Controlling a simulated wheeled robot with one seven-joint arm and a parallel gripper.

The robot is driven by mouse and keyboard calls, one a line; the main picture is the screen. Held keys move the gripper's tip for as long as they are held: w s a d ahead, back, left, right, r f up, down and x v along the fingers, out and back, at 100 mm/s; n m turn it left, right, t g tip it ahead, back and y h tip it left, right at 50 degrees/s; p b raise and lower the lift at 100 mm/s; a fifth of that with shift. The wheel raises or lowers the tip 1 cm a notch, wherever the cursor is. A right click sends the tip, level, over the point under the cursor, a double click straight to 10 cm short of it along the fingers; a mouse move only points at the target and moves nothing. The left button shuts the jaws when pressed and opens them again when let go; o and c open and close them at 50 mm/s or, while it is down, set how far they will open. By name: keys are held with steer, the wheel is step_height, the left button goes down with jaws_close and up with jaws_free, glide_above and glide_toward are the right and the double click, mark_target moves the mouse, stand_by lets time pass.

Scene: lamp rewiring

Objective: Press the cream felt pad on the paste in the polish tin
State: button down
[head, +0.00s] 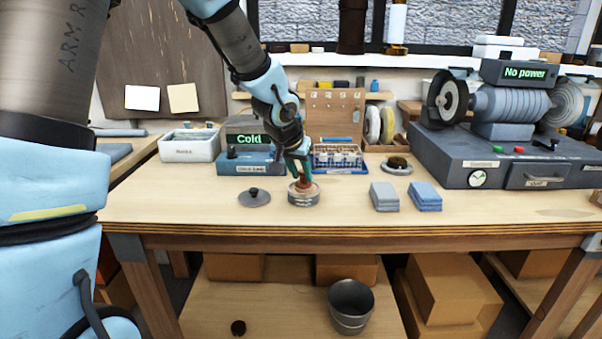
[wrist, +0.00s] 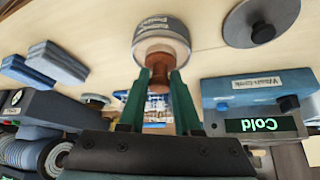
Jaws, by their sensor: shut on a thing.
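The polish tin (head: 303,199) stands open near the front of the bench, and its labelled side shows in the wrist view (wrist: 158,24). My gripper (head: 301,176) is above the tin, fingers pointing down. Its green fingers (wrist: 158,80) are shut on the reddish-brown handle of the felt pad (head: 303,184); the handle also shows in the wrist view (wrist: 158,66). The handle stands about upright over the tin's mouth. The pad's underside and the paste are hidden, so I cannot tell whether they touch.
A grey knobbed lid (head: 254,197) lies left of the tin. A blue unit reading "Cold" (head: 243,163) and a bottle rack (head: 339,157) stand behind. Folded cloths, grey (head: 384,196) and blue (head: 425,196), lie to the right. The bench front (head: 330,222) is clear.

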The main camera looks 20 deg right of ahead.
stand_by(0.4)
step_height(320, 180, up, 7)
steer(key=p, duration=0.6)
